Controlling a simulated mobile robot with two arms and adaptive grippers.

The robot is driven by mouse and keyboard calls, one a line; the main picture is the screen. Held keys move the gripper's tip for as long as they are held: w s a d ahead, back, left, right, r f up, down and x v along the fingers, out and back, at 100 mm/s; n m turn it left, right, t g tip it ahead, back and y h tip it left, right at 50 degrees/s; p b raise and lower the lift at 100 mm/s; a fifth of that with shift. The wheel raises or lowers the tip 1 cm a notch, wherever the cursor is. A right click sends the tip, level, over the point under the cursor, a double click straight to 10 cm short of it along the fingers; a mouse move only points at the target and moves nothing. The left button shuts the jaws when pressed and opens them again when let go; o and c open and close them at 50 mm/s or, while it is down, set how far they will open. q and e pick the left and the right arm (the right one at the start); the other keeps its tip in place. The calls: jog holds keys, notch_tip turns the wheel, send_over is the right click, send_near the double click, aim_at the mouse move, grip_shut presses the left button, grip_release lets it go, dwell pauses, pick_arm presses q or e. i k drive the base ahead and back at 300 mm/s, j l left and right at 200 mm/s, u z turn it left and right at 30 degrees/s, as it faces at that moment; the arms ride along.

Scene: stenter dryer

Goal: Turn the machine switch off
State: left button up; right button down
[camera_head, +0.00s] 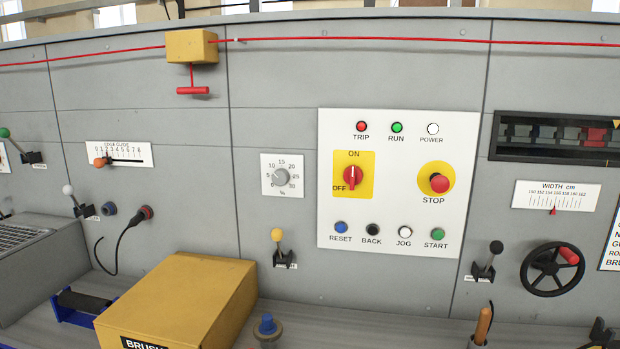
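The machine switch (352,177) is a red rotary knob on a yellow plate (368,158), in the left part of the white control panel (400,215). ON is printed above the knob and OFF at its lower left. The knob's grip stands about upright, in line with ON. Neither of my grippers can be made out in the head view, and nothing touches or covers the switch.
A red STOP button (440,184) is right of the switch; lamps are above and push buttons below. A grey dial (281,177) is to the left. A yellow box (185,300) and a blue-topped post (267,328) stand on the ledge. The space before the panel is clear.

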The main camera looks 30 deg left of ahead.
aim_at(353, 176)
jog(key=j+u, duration=0.15)
jog(key=u, duration=0.6)
jog(key=l+u, duration=0.1)
jog(key=l, duration=0.25)
jog(key=i, duration=0.05)
